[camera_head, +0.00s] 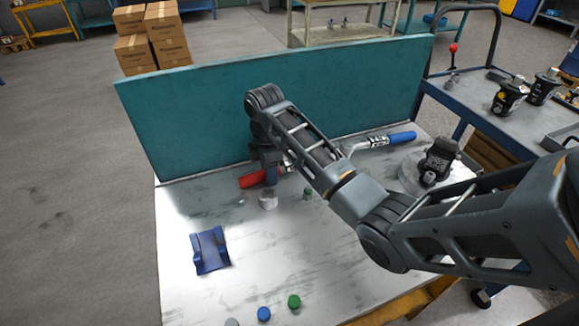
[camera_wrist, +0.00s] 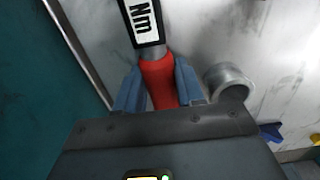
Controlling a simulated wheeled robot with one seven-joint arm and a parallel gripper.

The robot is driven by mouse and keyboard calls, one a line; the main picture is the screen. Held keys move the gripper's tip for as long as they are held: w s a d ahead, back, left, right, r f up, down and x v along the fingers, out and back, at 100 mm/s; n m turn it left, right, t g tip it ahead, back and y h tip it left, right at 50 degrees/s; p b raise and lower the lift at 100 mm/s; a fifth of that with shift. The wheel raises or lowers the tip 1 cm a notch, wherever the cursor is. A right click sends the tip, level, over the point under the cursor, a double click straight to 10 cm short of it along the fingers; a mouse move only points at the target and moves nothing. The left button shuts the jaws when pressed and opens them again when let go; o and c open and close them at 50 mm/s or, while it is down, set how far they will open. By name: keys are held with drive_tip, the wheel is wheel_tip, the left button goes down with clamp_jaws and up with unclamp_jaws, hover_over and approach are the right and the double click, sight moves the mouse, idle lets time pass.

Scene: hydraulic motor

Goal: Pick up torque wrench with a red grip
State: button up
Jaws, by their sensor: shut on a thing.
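The torque wrench with a red grip (camera_head: 252,179) lies along the teal back panel on the white table, partly hidden by my arm in the head view. I cannot tell whether the wrench is clear of the table. A second wrench with a blue grip (camera_head: 402,138) lies to the right.
The teal panel (camera_head: 200,110) rises close behind the gripper. A metal ring (camera_wrist: 230,82) stands just right of it. A blue cradle (camera_head: 210,250), several caps (camera_head: 264,313) and a black motor part (camera_head: 438,160) are on the table.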

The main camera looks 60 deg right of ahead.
clamp_jaws()
drive_tip(key=shift+r, duration=0.1)
drive_tip(key=shift+r, duration=0.25)
wheel_tip(320, 180, up, 8)
drive_tip(key=shift+p, duration=1.05)
drive_tip(key=shift+r+p, duration=0.7)
drive_tip(key=shift+p, duration=0.05)
